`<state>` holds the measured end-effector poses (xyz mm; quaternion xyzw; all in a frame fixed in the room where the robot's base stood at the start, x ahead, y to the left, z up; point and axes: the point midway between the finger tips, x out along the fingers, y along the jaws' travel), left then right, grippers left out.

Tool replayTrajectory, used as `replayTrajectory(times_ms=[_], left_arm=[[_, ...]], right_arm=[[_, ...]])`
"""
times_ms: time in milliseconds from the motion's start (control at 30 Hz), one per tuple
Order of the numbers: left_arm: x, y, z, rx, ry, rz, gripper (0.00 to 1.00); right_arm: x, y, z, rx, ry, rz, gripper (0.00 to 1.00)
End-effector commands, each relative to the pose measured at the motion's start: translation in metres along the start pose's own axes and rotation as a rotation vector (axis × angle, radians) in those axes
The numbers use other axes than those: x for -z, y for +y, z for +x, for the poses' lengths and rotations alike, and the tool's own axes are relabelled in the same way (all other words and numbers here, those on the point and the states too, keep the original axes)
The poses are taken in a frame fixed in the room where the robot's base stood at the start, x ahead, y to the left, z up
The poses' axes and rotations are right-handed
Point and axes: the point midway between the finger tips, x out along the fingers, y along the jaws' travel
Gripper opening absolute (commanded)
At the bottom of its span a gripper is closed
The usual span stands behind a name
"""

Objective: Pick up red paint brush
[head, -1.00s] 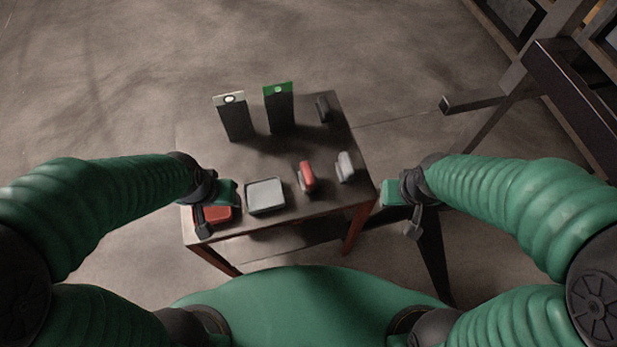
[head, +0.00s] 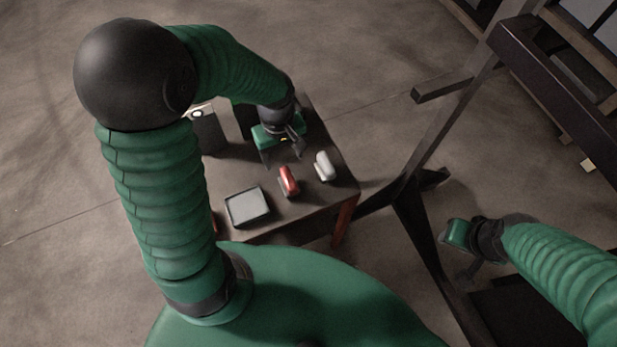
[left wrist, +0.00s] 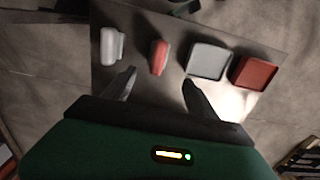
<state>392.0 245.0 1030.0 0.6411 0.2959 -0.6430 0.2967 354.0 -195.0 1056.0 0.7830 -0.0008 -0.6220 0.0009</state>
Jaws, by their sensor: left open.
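The red paint brush (head: 289,181) lies on the table, and it also shows in the left wrist view (left wrist: 158,58). My left gripper (head: 282,156) is open and empty, above the table just behind the brush in the head view. In the left wrist view its two fingers (left wrist: 159,80) are spread, with the brush in line with the gap, beyond the tips. The brush appears apart from the fingers. My right gripper (head: 464,258) is off to the right, away from the table; its finger opening is unclear.
A grey-white brush (head: 325,167) lies right of the red one. A grey tray (head: 247,207) is to its left. A red tray (left wrist: 255,72) shows in the left wrist view. A dark box with a pale top (head: 207,134) stands behind. A dark metal frame (head: 445,95) stands right.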

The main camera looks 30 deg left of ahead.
Motion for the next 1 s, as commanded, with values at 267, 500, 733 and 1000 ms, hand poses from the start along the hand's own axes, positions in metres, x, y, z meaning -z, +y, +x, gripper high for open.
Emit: replayTrajectory(times_ms=[267, 500, 733, 1000], left_arm=[[-0.002, -0.001, 0.061, 0.005, -0.008, 0.0, 0.66], [-0.001, 0.0, 0.11, 0.002, -0.003, 0.0, 0.66], [-0.001, 0.003, 0.139, 0.003, -0.004, 0.003, 0.66], [0.0, 0.004, 0.168, 0.001, -0.001, 0.001, 0.66]], right_arm=[[-0.001, 0.0, 0.004, 0.0, 0.0, 0.0, 0.36], [-0.001, 0.0, 0.006, 0.0, 0.0, 0.0, 0.36], [0.0, 0.0, 0.001, 0.0, 0.0, 0.0, 0.36], [0.0, 0.0, 0.001, 0.0, 0.0, 0.0, 0.36]])
